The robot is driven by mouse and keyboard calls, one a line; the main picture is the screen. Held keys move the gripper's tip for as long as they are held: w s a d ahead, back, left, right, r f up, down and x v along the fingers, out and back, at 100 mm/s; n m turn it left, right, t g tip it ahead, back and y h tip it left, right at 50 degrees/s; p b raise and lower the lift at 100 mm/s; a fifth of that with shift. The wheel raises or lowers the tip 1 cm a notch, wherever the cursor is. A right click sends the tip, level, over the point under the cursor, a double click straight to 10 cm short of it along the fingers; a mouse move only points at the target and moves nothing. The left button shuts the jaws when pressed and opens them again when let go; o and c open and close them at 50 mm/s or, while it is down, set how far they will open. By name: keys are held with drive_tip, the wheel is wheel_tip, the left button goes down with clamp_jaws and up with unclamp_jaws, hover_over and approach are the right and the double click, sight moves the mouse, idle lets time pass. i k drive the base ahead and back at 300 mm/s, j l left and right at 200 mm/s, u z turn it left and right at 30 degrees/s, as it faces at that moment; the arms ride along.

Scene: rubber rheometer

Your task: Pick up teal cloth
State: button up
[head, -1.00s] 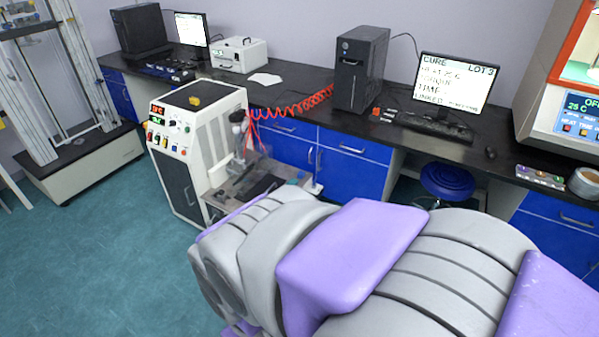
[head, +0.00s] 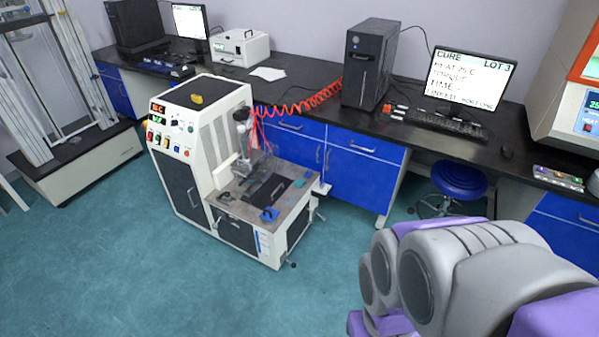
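A small teal patch (head: 291,183), which looks like the teal cloth, lies at the back right of the grey metal worktop (head: 288,207) of the white machine (head: 200,137). It is small in the picture, so its folds cannot be told. A blue object (head: 269,214) sits near the front edge of the same worktop, with a black plate between them. My grey and purple arm fills the lower right, well to the right of the machine. My gripper itself does not show.
Red coiled hoses (head: 305,107) run from the machine toward the black bench (head: 292,89). A blue stool (head: 459,181) stands under the bench. A computer tower (head: 368,66) and monitor (head: 472,78) stand on it. The teal floor in front of the machine is clear.

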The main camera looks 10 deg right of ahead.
sight(300, 183)
drive_tip(key=u, duration=0.45)
drive_tip(key=i+l+u, duration=0.2)
drive_tip(key=u, duration=0.2)
drive_tip(key=i+l+u, duration=0.2)
drive_tip(key=l+u, duration=0.2)
drive_tip(key=i+l+u, duration=0.1)
drive_tip(key=l+u, duration=0.25)
drive_tip(key=i+l+u, duration=0.1)
drive_tip(key=l+u, duration=0.3)
drive_tip(key=i+l+u, duration=0.1)
drive_tip(key=l+u, duration=0.15)
drive_tip(key=l, duration=2.45)
